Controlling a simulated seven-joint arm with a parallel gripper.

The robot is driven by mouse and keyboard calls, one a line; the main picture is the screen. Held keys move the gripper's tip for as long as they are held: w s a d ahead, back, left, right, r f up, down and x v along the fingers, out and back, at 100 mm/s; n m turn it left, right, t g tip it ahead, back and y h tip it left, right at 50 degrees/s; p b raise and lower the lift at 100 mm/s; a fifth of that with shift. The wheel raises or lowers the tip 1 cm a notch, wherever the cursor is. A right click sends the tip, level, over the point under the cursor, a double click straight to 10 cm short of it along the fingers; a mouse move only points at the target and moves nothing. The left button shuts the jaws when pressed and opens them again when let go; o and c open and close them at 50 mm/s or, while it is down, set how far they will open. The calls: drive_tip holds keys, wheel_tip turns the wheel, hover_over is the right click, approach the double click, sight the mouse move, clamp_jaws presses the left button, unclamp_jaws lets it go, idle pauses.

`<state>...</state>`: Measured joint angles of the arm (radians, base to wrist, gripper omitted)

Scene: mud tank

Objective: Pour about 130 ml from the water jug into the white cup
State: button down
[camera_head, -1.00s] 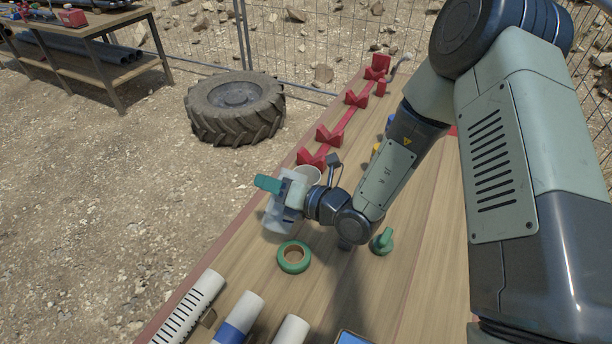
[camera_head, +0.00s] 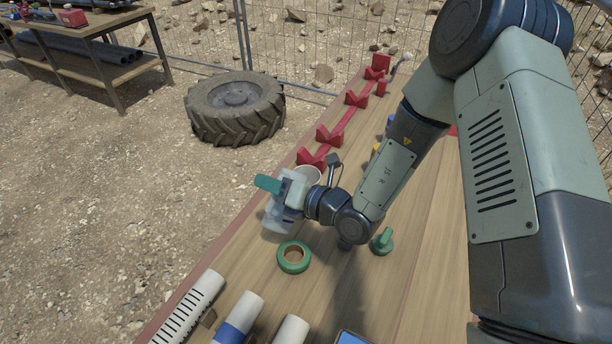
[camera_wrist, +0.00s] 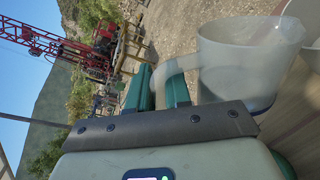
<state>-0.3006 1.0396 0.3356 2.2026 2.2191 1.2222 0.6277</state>
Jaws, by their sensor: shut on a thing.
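The water jug (camera_head: 276,217) is translucent and hangs over the left edge area of the bench. My gripper (camera_head: 279,187) is shut on its handle, between the teal fingers; in the wrist view the fingers (camera_wrist: 172,88) close around the handle and the clear jug body (camera_wrist: 240,68) is beside them. The wrist view is strongly rolled, and the jug looks tilted. The white cup (camera_head: 309,172) stands just behind my gripper, partly hidden by it and the jug. A pale shape at the wrist view's top right may be the cup. I cannot make out a water stream or level.
A green tape roll (camera_head: 294,257) and a green knobbed object (camera_head: 382,241) lie nearer on the bench. Red V-blocks (camera_head: 328,136) line the far left edge. White pipes (camera_head: 238,318) lie at the front. Bare wood (camera_head: 400,290) is free to the right.

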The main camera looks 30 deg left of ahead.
sight(265, 219)
idle(0.4)
drive_tip(key=shift+s+f+n, duration=0.35)
drive_tip(key=shift+f+n, duration=0.05)
drive_tip(key=shift+f, duration=0.05)
drive_tip(key=shift+s+n+t, duration=0.4)
drive_tip(key=shift+s+n, duration=0.15)
drive_tip(key=shift+n, duration=0.15)
drive_tip(key=shift+s+n, duration=0.7)
drive_tip(key=shift+s, duration=0.1)
drive_tip(key=shift+s+f+n+t+y, duration=0.2)
drive_tip(key=shift+s+f+n+y, duration=0.2)
drive_tip(key=shift+s+f+n, duration=0.8)
drive_tip(key=shift+s+f+n+t+y, duration=0.2)
drive_tip(key=shift+s+f+n+y, duration=0.2)
drive_tip(key=shift+s+f+n, duration=0.8)
drive_tip(key=shift+w+r+n, duration=0.2)
drive_tip(key=shift+r+n, duration=0.1)
drive_tip(key=shift+r, duration=0.2)
